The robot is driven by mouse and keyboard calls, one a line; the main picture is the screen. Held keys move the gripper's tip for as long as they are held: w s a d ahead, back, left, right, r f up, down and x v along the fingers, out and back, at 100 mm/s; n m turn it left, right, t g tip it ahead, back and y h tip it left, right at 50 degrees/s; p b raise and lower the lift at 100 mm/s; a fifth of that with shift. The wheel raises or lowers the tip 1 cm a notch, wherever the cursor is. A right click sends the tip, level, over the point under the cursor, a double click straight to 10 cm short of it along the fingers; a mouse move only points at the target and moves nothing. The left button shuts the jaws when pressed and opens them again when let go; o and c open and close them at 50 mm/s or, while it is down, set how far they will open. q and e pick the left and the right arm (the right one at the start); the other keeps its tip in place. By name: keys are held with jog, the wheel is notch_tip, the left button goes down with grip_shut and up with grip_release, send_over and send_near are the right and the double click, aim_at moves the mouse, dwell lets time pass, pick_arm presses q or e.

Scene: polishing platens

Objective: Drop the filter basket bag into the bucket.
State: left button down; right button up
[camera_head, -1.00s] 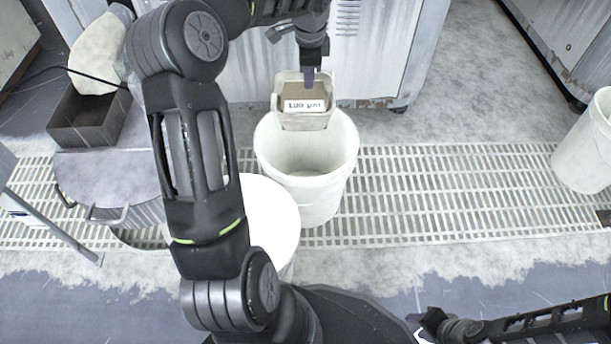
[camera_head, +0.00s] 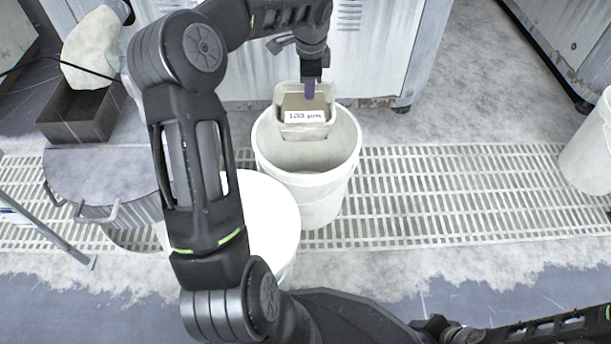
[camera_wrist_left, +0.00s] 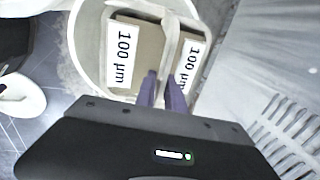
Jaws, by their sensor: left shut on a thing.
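The filter basket bag is a beige, open-topped box (camera_head: 289,131) with white "100 µm" labels. It hangs upright from my left gripper (camera_head: 311,90), whose purple fingertips are shut on it at its rim. The basket is over the far side of the white bucket (camera_head: 310,181), its lower part overlapping the mouth. I cannot tell how deep it sits. In the left wrist view, the gripper (camera_wrist_left: 162,90) pinches the pale strip between the two labelled faces of the basket (camera_wrist_left: 148,48), with the bucket rim (camera_wrist_left: 80,48) around it. My right gripper is out of frame.
A white round lid or pail (camera_head: 268,215) stands just in front-left of the bucket, partly behind my left arm. A grey drum (camera_head: 95,180) and dark metal box (camera_head: 85,115) are at left. Grey cabinets stand behind. Another white bucket (camera_head: 592,150) is far right. The grating (camera_head: 450,190) between is clear.

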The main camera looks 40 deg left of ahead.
pick_arm(q)
jog(key=c, duration=1.3)
grip_release()
jog(key=shift+c, duration=0.2)
notch_tip(320, 180, up, 8)
jog(key=s+d+p, duration=0.1)
jog(key=p, duration=0.2)
jog(key=shift+f, duration=0.15)
jog(key=shift+s, duration=0.1)
